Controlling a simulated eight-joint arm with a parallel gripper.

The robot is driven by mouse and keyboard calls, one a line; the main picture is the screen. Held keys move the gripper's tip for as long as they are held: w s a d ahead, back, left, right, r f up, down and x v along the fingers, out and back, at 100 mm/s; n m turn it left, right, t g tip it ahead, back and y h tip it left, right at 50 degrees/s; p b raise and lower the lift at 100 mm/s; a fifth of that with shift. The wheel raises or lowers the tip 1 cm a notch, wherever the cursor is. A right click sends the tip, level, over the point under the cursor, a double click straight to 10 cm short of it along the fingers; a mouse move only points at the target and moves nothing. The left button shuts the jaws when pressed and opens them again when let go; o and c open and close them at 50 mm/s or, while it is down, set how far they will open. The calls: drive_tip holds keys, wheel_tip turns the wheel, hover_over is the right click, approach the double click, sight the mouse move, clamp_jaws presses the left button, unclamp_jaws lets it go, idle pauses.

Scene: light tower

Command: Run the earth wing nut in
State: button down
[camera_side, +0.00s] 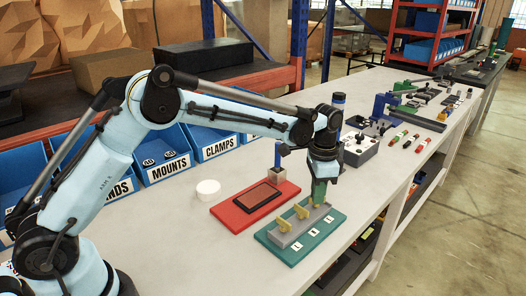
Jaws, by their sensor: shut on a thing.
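A grey terminal block (291,233) sits on a green board (299,255) with small white label tiles along its front. Two brass-coloured wing nuts stand on the block, one near its left end (284,225) and one at the middle (302,211). My gripper (318,202) points down at the block's far right end. Its green fingers are shut on the wing nut at that end, the earth wing nut, which is mostly hidden by them. I cannot tell how far down its stud it sits.
A red board (228,215) with a dark brown pad lies left of the green board, with a blue-handled tool (278,160) behind it. A white round puck (208,188) lies further left. Blue bins (163,166) line the back. A grey box (360,149) stands right of my gripper.

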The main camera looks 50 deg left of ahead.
drive_tip(key=m, duration=0.7)
drive_tip(key=shift+r, duration=0.1)
drive_tip(key=m, duration=0.6)
drive_tip(key=shift+m, duration=0.4)
drive_tip(key=m, duration=1)
drive_tip(key=shift+m, duration=0.4)
drive_tip(key=c, duration=1.3)
unclamp_jaws()
wheel_tip(320, 180, up, 12)
drive_tip(key=shift+r, duration=0.1)
